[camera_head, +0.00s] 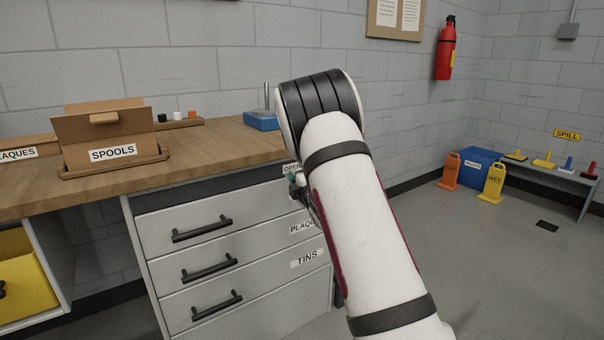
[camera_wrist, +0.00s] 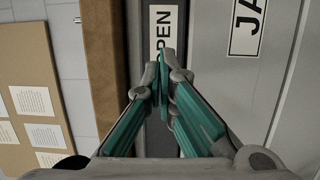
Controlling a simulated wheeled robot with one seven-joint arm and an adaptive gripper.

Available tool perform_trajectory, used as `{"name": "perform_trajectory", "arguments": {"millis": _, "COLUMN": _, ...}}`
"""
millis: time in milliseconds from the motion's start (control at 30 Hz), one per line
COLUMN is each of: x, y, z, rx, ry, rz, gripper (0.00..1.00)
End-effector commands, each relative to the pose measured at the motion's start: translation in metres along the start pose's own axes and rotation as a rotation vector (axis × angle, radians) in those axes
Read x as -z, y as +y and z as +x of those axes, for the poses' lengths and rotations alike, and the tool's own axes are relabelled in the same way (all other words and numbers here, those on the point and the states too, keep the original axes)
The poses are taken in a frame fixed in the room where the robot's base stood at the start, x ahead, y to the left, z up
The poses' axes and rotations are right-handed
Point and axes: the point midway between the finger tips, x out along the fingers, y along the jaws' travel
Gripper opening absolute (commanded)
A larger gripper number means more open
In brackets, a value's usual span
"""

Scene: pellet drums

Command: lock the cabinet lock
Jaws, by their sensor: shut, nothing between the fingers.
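The grey cabinet (camera_head: 160,236) stands under the wooden worktop, with three black-handled drawers. A label reading OPEN (camera_head: 291,168) sits on the dark strip at the cabinet's upper right, and its letters PEN show in the wrist view (camera_wrist: 164,35). My gripper (camera_wrist: 163,72) is shut and empty, its teal fingers together in front of that strip, just below the label in the picture. In the head view my gripper (camera_head: 294,180) is mostly behind my arm. I cannot make out the lock itself; the fingers cover that spot. Contact cannot be told.
The worktop (camera_head: 225,145) holds a SPOOLS box (camera_head: 105,140) and a blue-based stand (camera_head: 262,121). Drawer handles (camera_head: 202,230) stick out from the cabinet front. A yellow bin (camera_head: 25,275) is at lower left. Open floor (camera_head: 480,260) lies to the right.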

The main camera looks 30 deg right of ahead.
Motion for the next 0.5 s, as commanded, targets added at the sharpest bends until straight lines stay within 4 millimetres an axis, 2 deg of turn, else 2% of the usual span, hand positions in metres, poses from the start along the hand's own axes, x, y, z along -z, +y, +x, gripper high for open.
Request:
{"name": "perform_trajectory", "arguments": {"millis": 133, "x": 0.001, "y": -0.002, "z": 0.029, "rx": -0.001, "ry": 0.001, "rz": 0.001, "gripper": 0.00}}
{"name": "perform_trajectory", "arguments": {"millis": 200, "x": -0.015, "y": -0.002, "z": 0.029, "rx": 0.000, "ry": -0.004, "rz": 0.000, "gripper": 0.00}}
{"name": "perform_trajectory", "arguments": {"millis": 300, "x": -0.026, "y": -0.001, "z": 0.032, "rx": 0.000, "ry": -0.002, "rz": 0.001, "gripper": 0.00}}
{"name": "perform_trajectory", "arguments": {"millis": 500, "x": -0.037, "y": -0.001, "z": 0.034, "rx": 0.001, "ry": 0.000, "rz": 0.001, "gripper": 0.00}}
